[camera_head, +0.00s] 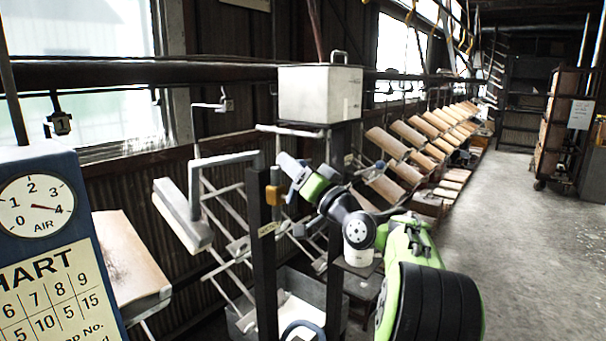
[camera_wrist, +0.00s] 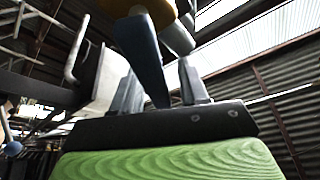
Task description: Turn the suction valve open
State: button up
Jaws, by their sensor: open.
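The suction valve shows in the head view as an orange body (camera_head: 274,186) on a dark upright post, beside a grey bent pipe. In the wrist view, an orange part (camera_wrist: 162,12) is at the top, with a tapered dark blue-grey lever (camera_wrist: 143,52) pointing down from it. My gripper (camera_head: 290,176) is just right of the valve in the head view. In the wrist view my gripper (camera_wrist: 158,72) is open, its two fingers on either side of the lever's lower end. I cannot tell whether a finger touches it. The gripper partly hides the lever in the head view.
A white metal box (camera_head: 320,94) stands above and behind the gripper. A blue board with an air dial (camera_head: 36,206) is at the left. A grey bin (camera_head: 300,292) is below the post. A row of hanging boards (camera_head: 400,146) runs back; the floor at the right is clear.

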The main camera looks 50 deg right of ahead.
jog(key=b+v, duration=0.7)
jog(key=v, duration=0.8)
jog(key=shift+s+f+b, duration=0.25)
jog(key=shift+s+b, duration=0.05)
jog(key=shift+b, duration=0.1)
jog(key=shift+a, duration=0.1)
